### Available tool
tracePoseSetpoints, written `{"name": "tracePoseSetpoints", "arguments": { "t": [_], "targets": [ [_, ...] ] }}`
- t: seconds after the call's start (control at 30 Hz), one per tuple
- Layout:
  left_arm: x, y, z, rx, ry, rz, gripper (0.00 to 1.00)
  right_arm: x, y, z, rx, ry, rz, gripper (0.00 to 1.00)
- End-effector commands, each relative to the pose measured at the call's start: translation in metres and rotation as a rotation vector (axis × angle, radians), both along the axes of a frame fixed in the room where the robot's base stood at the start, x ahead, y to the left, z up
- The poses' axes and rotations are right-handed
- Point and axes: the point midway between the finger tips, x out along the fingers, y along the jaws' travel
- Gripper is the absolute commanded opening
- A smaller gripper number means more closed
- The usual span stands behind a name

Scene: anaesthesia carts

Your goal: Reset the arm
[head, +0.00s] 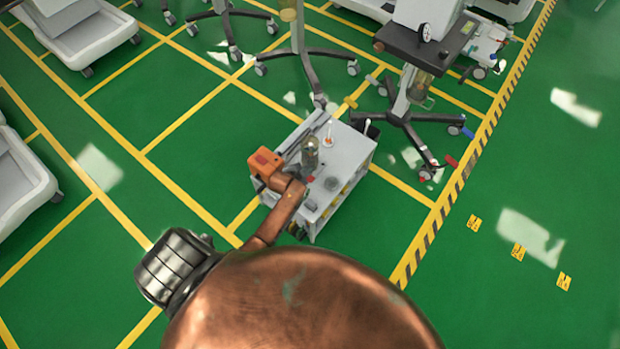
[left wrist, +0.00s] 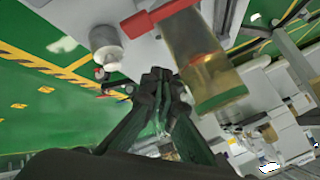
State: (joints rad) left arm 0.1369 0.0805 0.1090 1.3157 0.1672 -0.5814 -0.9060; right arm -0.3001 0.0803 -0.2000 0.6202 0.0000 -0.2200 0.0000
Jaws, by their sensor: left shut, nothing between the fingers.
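My left arm, copper coloured, reaches up from the bottom of the head view to a small grey-white cart (head: 350,155). Its wrist end, with an orange block, is over the cart's left side; its fingertips are hard to make out there. In the left wrist view my left gripper (left wrist: 160,78) has its dark fingers together, with nothing between them. An amber see-through canister (left wrist: 197,55) with a red band and a green end is close to the right of the fingertips, with no grip on it. My right gripper is not in view.
A pale round knob-like part (left wrist: 106,42) is left of the fingers. A wheeled stand (head: 408,118) is right of the cart, and another stand (head: 303,65) is behind it. A white cart base (head: 22,180) is at the left edge. Green floor with yellow lines is open left of the cart.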

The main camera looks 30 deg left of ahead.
Motion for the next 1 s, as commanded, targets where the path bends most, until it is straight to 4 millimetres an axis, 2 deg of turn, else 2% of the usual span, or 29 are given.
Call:
{"name": "tracePoseSetpoints", "arguments": {
  "t": [0.37, 0.47, 0.57, 0.67, 0.8, 0.9, 1.0],
  "targets": [
    [-0.001, 0.000, 0.000, -0.001, 0.001, 0.001, 0.00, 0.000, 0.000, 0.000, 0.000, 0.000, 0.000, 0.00],
    [-0.014, 0.001, 0.001, -0.015, 0.021, 0.016, 0.00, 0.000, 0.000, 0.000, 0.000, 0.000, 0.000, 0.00],
    [-0.047, 0.001, 0.007, -0.052, 0.072, 0.058, 0.00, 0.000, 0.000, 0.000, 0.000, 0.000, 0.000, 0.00],
    [-0.097, 0.000, 0.020, -0.104, 0.146, 0.131, 0.00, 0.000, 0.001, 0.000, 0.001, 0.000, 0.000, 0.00],
    [-0.176, -0.006, 0.047, -0.178, 0.260, 0.263, 0.00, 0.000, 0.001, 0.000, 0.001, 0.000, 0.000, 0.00],
    [-0.221, -0.011, 0.068, -0.216, 0.319, 0.350, 0.00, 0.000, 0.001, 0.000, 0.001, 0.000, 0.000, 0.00],
    [-0.255, -0.015, 0.086, -0.243, 0.363, 0.419, 0.00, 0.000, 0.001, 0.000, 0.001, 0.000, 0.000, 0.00]
  ]
}}
